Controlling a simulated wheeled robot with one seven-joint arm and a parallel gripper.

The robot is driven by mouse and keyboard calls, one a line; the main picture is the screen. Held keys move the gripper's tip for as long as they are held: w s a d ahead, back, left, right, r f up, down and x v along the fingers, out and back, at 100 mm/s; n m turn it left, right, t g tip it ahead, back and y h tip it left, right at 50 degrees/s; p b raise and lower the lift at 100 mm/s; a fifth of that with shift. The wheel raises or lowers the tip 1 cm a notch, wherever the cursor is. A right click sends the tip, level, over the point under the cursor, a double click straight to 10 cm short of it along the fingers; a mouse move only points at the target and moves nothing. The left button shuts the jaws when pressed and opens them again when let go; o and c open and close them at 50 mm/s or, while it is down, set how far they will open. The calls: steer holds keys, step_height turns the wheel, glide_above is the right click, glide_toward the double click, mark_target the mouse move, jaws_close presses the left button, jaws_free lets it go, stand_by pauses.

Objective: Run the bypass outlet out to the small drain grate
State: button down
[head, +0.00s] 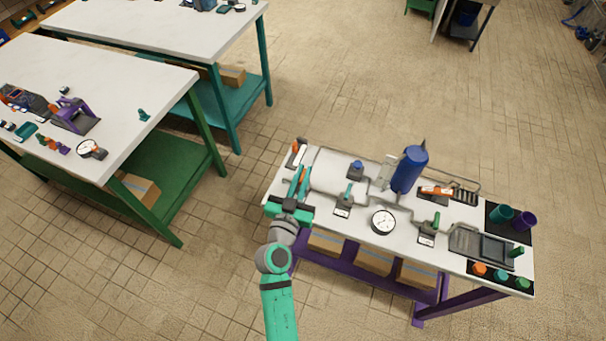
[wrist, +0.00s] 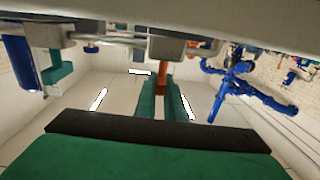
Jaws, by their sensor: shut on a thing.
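My gripper (head: 298,184) is at the left end of the white-topped bench, its two green fingers closed around an orange piece. In the wrist view the fingers (wrist: 165,98) hold that orange handle-like piece (wrist: 163,71), below grey pipework (wrist: 178,47). What it is attached to is hidden by the fingers. Grey pipework (head: 398,199) runs along the bench to the right. At its right end is a grey tray (head: 468,240) with slats and a dark basin; a small slatted rack (head: 465,191) sits behind. I cannot tell which is the small drain grate. The bypass outlet is not clearly distinguishable.
A tall blue cylinder (head: 409,170) rises behind the pipework. Another bench (head: 95,80) stands left; open floor lies between.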

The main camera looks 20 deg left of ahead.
steer(key=shift+a+n+g+y, duration=0.1)
steer(key=shift+n+g+y, duration=0.25)
steer(key=shift+n+y, duration=0.85)
steer(key=shift+a+n+g+y, duration=0.1)
steer(key=shift+n+g+y, duration=0.45)
steer(key=shift+y, duration=1.15)
steer(key=shift+d+n+g+y, duration=0.15)
steer(key=shift+n+g+y, duration=0.65)
steer(key=shift+n+y, duration=0.95)
steer(key=c, duration=1.8)
jaws_free()
steer(key=shift+c, duration=0.2)
steer(key=shift+s+d, duration=0.35)
steer(key=v, duration=1)
